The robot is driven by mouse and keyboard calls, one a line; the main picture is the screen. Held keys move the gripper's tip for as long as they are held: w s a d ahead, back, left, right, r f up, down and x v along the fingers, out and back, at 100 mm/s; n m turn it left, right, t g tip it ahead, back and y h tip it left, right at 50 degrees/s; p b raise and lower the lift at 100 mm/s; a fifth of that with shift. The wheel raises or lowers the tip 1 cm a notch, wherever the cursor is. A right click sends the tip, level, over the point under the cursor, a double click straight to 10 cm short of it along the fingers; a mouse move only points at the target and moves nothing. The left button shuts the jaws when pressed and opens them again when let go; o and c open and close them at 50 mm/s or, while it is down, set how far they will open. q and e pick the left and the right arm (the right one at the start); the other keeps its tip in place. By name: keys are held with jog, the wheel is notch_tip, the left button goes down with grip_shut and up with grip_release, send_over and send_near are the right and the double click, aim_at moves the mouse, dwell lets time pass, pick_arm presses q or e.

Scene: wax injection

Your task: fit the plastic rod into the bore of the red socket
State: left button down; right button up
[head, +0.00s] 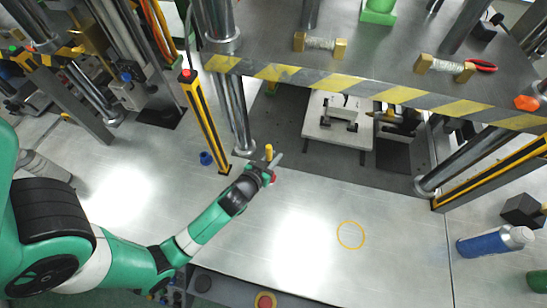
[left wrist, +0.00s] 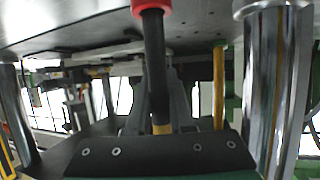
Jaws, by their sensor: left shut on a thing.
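My left gripper (head: 268,168) is shut on a slim rod, above the bench by the front left column of the press. In the left wrist view the rod (left wrist: 154,62) is black, with a yellow part (left wrist: 161,128) between the fingers (left wrist: 172,100). A red piece (left wrist: 150,5) is at its far end, cut by the top edge. In the head view a yellow end (head: 268,152) stands above the fingers and a red part (head: 273,178) shows below. I cannot tell whether the red piece is the socket or part of the rod; no bore shows. My right gripper is out of view.
A chrome column (head: 235,115) and a black-and-yellow post (head: 205,122) stand close to the gripper. The striped upper plate edge (head: 370,92) hangs behind. The bench around the yellow ring (head: 350,235) is clear.

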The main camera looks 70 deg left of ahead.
pick_arm(q)
jog(key=c, duration=1.2)
grip_release()
jog(key=shift+f, duration=0.15)
jog(key=shift+c, duration=0.2)
jog(key=o, duration=0.5)
jog(key=shift+c, duration=0.2)
jog(key=v, duration=1.2)
jog(key=shift+r, duration=0.25)
